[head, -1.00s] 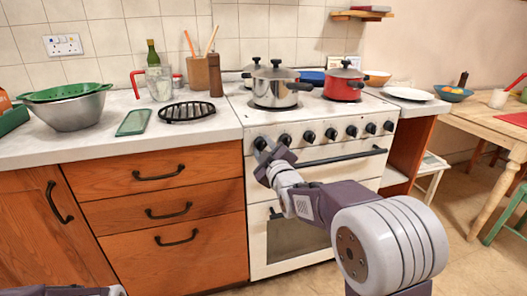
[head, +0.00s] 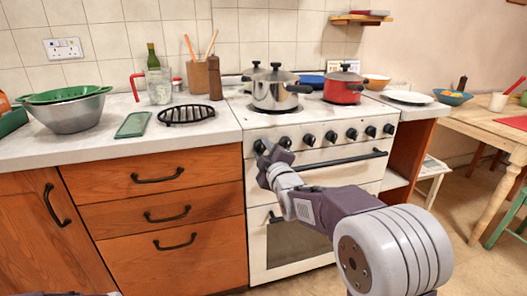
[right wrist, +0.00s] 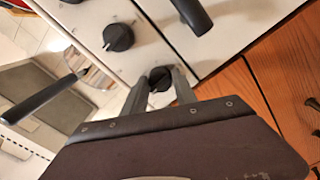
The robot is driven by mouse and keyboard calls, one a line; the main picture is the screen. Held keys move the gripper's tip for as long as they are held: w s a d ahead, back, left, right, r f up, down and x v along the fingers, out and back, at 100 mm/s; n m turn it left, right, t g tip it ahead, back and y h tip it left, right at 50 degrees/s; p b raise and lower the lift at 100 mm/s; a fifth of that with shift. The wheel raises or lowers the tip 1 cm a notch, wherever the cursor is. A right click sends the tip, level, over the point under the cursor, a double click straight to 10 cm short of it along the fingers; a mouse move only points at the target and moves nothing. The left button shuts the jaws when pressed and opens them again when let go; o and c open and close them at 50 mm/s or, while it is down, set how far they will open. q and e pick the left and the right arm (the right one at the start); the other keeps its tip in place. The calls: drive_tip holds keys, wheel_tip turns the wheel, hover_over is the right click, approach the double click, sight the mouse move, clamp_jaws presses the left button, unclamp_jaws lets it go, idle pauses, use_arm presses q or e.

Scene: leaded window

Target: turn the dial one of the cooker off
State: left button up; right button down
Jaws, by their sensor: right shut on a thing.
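The white cooker (head: 330,215) stands in the middle of the head view, with a row of several black dials along its front. My right gripper (head: 267,152) is at the left end of that row. In the right wrist view its two fingers (right wrist: 160,82) are on either side of dial one (right wrist: 160,77), a black knob with a pale mark, and are shut on it. The gripper partly covers this dial (head: 259,146) in the head view. The neighbouring dial (right wrist: 118,37) is apart from the fingers. My left gripper is out of view.
A steel pot (head: 275,92) and a red pot (head: 343,86) stand on the hob. The oven handle (head: 345,158) runs below the dials. Wooden drawers (head: 160,213) with dark handles adjoin the cooker on the left.

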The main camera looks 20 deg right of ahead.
drive_tip(key=c, duration=1)
unclamp_jaws()
drive_tip(key=s+p, duration=0.2)
drive_tip(key=s, duration=0.7)
drive_tip(key=shift+d, duration=0.15)
drive_tip(key=shift+f, duration=0.1)
